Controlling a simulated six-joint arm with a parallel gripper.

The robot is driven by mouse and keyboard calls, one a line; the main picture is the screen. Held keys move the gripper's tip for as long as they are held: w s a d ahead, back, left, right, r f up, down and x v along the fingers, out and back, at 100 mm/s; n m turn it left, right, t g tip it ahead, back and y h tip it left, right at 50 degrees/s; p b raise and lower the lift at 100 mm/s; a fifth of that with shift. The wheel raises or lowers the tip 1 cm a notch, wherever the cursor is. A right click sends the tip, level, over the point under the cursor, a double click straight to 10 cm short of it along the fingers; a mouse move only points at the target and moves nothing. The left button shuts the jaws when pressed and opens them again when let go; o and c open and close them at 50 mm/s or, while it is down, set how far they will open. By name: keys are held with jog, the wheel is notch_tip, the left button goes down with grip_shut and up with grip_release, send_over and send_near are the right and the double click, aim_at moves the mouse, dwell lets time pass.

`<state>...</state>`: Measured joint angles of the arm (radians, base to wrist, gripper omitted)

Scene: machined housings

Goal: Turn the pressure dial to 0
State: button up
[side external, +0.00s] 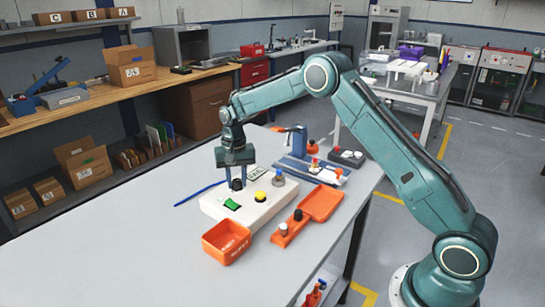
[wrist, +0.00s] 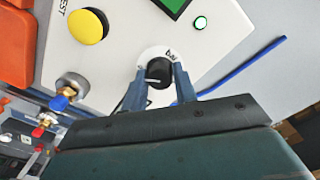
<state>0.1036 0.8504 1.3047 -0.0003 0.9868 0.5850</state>
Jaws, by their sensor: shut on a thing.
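The pressure dial is a black knob (wrist: 159,71) with a white pointer line, on a white round scale on the white housing (side external: 262,209). In the side view the black dial (side external: 237,184) shows between my fingers. My gripper (wrist: 158,82) points down with its two blue fingers closed around the sides of the knob. The scale's markings are partly hidden by the fingers, and I cannot read the dial's setting.
An orange bin (side external: 226,241) stands in front of the housing. An orange tray (side external: 321,203) and an orange holder (side external: 291,228) lie at its right. A blue rod (side external: 199,194) lies at left. The table's left front is clear.

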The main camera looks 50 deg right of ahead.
aim_at(237, 180)
jog(key=o, duration=1)
jog(key=shift+c, duration=0.2)
jog(key=shift+r, duration=0.15)
notch_tip(237, 180, up, 14)
jog(key=shift+f, duration=0.2)
jog(key=shift+r, duration=0.1)
